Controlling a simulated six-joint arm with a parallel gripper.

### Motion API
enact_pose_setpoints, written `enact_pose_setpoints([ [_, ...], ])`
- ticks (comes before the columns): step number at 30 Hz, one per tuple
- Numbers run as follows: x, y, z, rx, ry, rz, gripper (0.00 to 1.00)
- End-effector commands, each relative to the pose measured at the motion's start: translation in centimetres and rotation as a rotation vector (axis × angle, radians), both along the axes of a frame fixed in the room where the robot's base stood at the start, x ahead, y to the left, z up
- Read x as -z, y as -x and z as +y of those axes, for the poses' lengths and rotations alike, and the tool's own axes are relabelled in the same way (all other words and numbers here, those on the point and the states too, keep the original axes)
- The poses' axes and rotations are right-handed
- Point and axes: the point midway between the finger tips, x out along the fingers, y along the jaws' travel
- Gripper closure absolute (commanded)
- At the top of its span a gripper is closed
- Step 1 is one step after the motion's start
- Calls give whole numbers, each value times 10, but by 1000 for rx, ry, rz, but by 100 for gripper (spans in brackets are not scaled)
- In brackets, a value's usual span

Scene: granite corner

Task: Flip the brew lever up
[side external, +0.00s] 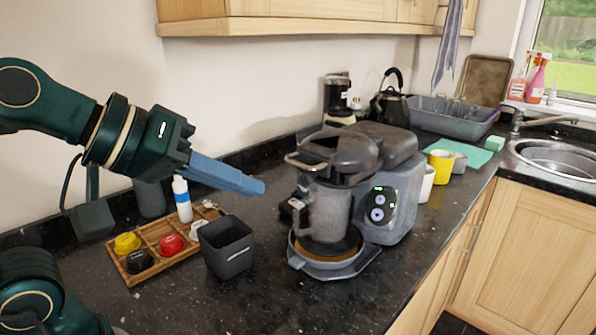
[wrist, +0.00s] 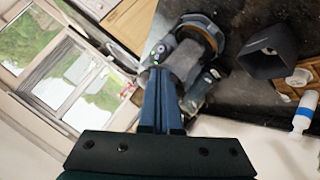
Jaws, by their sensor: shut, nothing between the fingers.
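The grey coffee machine (side external: 398,190) stands mid-counter with two lit buttons on its front. A silvery loop handle (side external: 303,162), which looks like the brew lever, sticks out level to the left from its dark round head (side external: 345,150). A grey jug (side external: 328,212) stands under the head. My gripper (side external: 262,187) is shut and empty, its blue fingers pointing right, left of the machine and a little lower than the loop handle. In the wrist view my gripper (wrist: 159,72) overlaps part of the machine (wrist: 188,60); the lever is not clear there.
A black square bin (side external: 228,250) and a wooden tray (side external: 160,270) with coloured pods and a white bottle (side external: 182,200) stand below my gripper. Behind the machine are a black kettle (side external: 391,105) and a dish rack (side external: 448,122). A yellow mug (side external: 441,165) is to its right. The front counter is clear.

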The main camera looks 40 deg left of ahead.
Motion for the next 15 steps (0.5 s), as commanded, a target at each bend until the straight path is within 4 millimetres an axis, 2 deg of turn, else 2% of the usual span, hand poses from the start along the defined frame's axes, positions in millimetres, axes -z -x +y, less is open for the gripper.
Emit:
enact_pose_setpoints([
  [1, -19, -10, -4, -45, 103, -50, 100],
  [4, -57, -28, -6, -143, 324, -144, 100],
  [9, -112, -50, 9, -327, 698, -254, 100],
  [12, -135, -59, 26, -444, 912, -290, 100],
  [15, -148, -67, 45, -574, 1119, -304, 100],
])
